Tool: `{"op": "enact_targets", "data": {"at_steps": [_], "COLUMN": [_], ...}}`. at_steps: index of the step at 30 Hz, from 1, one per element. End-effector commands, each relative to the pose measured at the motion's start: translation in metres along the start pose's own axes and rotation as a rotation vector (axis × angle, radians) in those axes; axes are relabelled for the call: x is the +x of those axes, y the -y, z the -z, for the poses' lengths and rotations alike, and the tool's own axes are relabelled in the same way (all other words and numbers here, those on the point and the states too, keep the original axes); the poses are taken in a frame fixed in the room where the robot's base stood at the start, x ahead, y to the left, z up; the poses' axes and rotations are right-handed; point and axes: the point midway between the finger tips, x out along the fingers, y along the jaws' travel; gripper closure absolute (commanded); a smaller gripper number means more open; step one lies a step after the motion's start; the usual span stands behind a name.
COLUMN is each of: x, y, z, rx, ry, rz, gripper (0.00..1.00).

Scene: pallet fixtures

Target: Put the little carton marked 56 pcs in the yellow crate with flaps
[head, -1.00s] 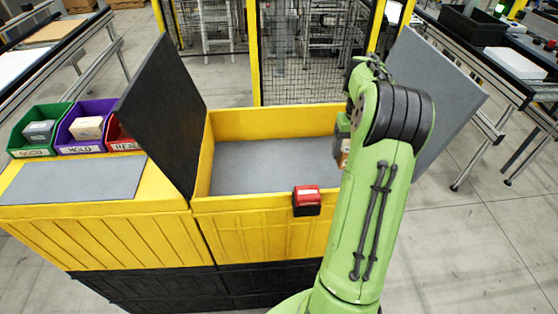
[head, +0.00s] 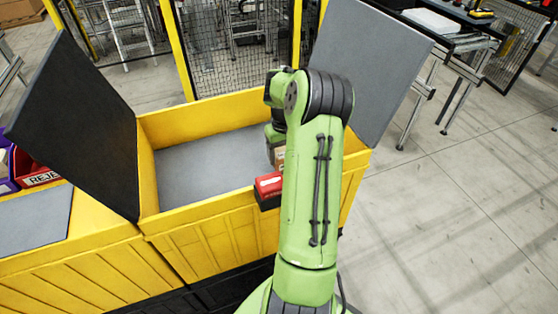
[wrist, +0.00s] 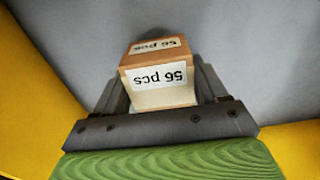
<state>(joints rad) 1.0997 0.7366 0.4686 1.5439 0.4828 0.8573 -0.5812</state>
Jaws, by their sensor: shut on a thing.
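The little carton marked 56 pcs (wrist: 155,75) is brown with white labels and sits between the two fingers of my gripper (wrist: 160,92) in the wrist view. My gripper is shut on it. In the head view the carton (head: 279,156) shows only in part beside my green arm, over the right part of the yellow crate. The yellow crate with flaps (head: 205,222) has a dark flap raised at left and a grey flap raised at right. Its grey floor (head: 205,170) looks bare where visible. My arm hides the crate's right part.
A red and black box (head: 268,187) is at the crate's front rim, beside my arm. The raised dark flap (head: 75,125) and grey flap (head: 365,65) flank the opening. A red bin marked REJE (head: 38,178) is at far left.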

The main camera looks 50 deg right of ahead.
Motion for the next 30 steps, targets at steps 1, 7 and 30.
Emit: {"op": "enact_targets", "data": {"at_steps": [1,7,30], "x": [0.011,0.026,0.022], "y": [0.000,0.000,0.000], "z": [-0.001,0.000,0.000], "rx": [0.001,-0.001,0.000], "ry": [0.004,0.000,0.000], "rz": [0.002,0.001,0.001], "gripper": [0.63,0.63,0.02]}}
